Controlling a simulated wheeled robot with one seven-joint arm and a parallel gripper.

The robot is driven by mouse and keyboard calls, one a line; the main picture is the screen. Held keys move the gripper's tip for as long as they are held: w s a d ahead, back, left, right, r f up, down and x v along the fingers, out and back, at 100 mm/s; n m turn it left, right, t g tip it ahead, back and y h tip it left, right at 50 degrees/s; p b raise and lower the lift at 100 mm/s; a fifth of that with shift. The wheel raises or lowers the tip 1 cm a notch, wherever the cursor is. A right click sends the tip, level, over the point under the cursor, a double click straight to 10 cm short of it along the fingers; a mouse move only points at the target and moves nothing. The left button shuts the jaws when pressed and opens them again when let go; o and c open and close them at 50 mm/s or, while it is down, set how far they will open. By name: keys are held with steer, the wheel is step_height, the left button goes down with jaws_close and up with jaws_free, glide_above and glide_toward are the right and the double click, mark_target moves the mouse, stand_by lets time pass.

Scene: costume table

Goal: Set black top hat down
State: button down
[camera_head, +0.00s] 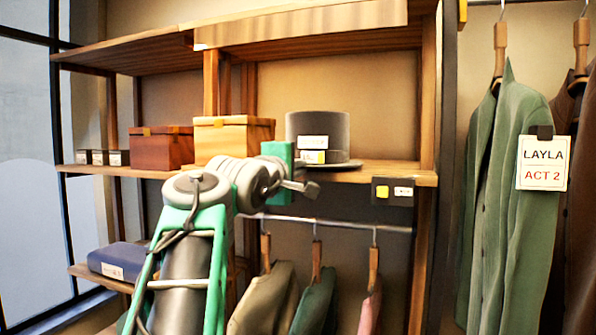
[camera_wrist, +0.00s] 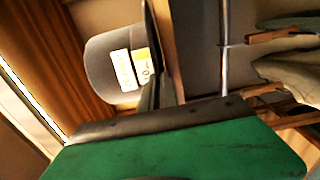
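The black top hat (camera_head: 318,128), dark grey in this light, stands upright at the right end of the upper shelf board (camera_head: 395,172). White and yellow labels are on its front. Its brim reaches the board's front edge. My gripper (camera_head: 298,178) is at the hat's front left, close to the brim; my arm hides that part of the brim. In the wrist view the hat (camera_wrist: 112,65) appears sideways, with its brim running down behind the dark edge of my green gripper (camera_wrist: 150,122).
A light wooden box (camera_head: 232,137) and a darker wooden box (camera_head: 160,150) stand left of the hat. A black tag with a yellow square (camera_head: 392,191) is on the shelf front. Garments hang from a rail (camera_head: 340,224) below. A green coat (camera_head: 505,200) hangs at right.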

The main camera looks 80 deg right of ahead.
steer(key=shift+s+a+f, duration=0.1)
steer(key=shift+f, duration=0.3)
steer(key=c, duration=2.1)
jaws_free()
steer(key=shift+f, duration=0.1)
steer(key=o, duration=0.5)
